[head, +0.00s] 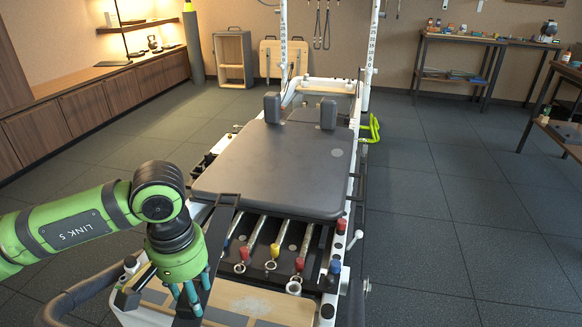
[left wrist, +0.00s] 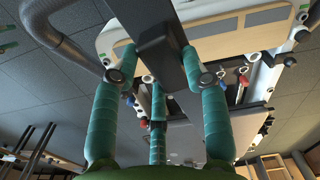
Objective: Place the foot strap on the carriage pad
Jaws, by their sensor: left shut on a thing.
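The foot strap (head: 216,245) is a long dark band. In the head view it runs from near the front left corner of the carriage pad (head: 275,168) down past my left gripper (head: 188,292). The carriage pad is a wide, flat, dark grey cushion with two shoulder rests at its far end. My left gripper is shut on the strap, over the wooden front platform. In the left wrist view the strap (left wrist: 160,45) passes between the teal fingers (left wrist: 160,82). I cannot tell whether the strap's far end touches the pad. My right gripper is not in view.
Springs with coloured ends (head: 270,250) lie between the pad and the wooden front platform (head: 262,303). White uprights (head: 370,45) stand at the far end. A low cabinet (head: 100,95) lines the left wall, and workbenches (head: 460,60) stand at the right. The pad's top is clear.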

